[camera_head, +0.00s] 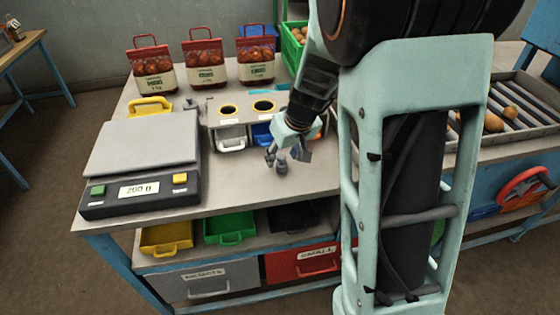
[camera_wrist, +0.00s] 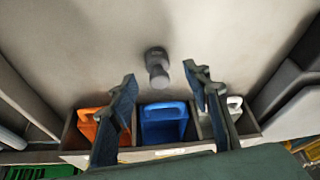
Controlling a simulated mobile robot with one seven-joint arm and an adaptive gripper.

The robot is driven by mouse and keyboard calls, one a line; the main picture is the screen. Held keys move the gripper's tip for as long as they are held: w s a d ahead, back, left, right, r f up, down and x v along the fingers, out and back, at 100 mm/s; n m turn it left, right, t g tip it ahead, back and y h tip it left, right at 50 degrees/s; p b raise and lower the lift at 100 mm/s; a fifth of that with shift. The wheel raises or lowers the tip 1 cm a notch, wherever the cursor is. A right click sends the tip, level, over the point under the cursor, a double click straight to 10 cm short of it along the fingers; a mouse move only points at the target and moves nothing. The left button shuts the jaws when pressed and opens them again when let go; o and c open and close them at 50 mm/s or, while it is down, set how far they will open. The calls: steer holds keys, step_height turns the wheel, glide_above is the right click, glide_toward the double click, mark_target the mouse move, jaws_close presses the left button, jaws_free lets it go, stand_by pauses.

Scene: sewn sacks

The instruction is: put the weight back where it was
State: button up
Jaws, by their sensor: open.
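The weight (camera_head: 281,164) is a small dark grey cylinder with a knob, standing on the bench top in front of the bin rack. It also shows in the wrist view (camera_wrist: 157,66), a little beyond the space between my fingertips. My gripper (camera_head: 286,154) is open and points down close over the weight, with nothing between its fingers that I can see as held. Both fingers show in the wrist view (camera_wrist: 160,76), one on each side of the weight. The scale (camera_head: 140,150) stands to the left with a bare pan and a lit display reading about 200.
A rack (camera_head: 245,106) with yellow-ringed holes holds white (camera_head: 231,139), blue (camera_wrist: 163,123) and orange (camera_wrist: 92,124) handled bins. Several red-topped sacks (camera_head: 204,62) stand behind. A yellow-handled item (camera_head: 150,107) lies behind the scale. Bench space between scale and gripper is clear.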

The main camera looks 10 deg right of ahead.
mark_target(282, 157)
steer(key=shift+x, duration=1.55)
steer(key=shift+w, duration=0.1)
steer(key=shift+r, duration=0.1)
jaws_close()
